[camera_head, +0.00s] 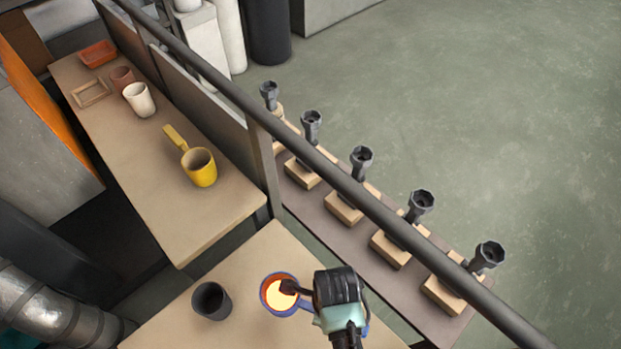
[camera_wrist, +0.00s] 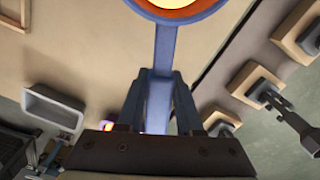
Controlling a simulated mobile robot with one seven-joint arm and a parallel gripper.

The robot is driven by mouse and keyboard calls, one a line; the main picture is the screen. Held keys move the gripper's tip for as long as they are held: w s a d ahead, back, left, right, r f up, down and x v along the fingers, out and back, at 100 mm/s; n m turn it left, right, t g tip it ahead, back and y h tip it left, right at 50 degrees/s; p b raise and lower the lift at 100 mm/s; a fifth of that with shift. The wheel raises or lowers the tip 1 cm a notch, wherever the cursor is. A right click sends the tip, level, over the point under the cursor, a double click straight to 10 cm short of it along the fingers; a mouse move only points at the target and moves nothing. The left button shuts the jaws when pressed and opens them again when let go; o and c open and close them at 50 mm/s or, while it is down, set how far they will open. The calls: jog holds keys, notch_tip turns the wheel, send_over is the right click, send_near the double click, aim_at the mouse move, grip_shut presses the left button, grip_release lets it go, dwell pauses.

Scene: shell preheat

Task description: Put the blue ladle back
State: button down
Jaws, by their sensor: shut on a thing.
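The blue ladle (camera_head: 268,306) has a round bowl filled with glowing yellow-orange material. It is over the near tan table (camera_head: 245,262) in the head view; I cannot tell whether it touches the tabletop. My gripper (camera_head: 308,294) is at the right side of the bowl and partly hides the handle. In the wrist view the blue handle (camera_wrist: 162,55) runs between the fingers of my gripper (camera_wrist: 160,85), which is shut on it. The bowl's rim (camera_wrist: 215,8) is cut off at the top of that view.
A dark cup (camera_head: 211,301) stands left of the ladle. A yellow ladle (camera_head: 200,170), a white cup (camera_head: 139,99) and an orange tray (camera_head: 98,54) are on the far bench (camera_head: 165,190). A dark rail (camera_head: 350,190) crosses before several wooden blocks (camera_head: 392,250) with dark metal moulds.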

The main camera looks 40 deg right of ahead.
notch_tip(320, 180, down, 10)
jog(key=shift+w+r+b, duration=0.1)
jog(key=shift+r+b, duration=0.05)
jog(key=shift+b, duration=0.45)
jog(key=c, duration=0.6)
grip_release()
jog(key=shift+f, duration=0.2)
jog(key=shift+o, duration=0.2)
notch_tip(320, 180, up, 12)
jog(key=shift+r+p, duration=0.2)
jog(key=shift+p, duration=0.7)
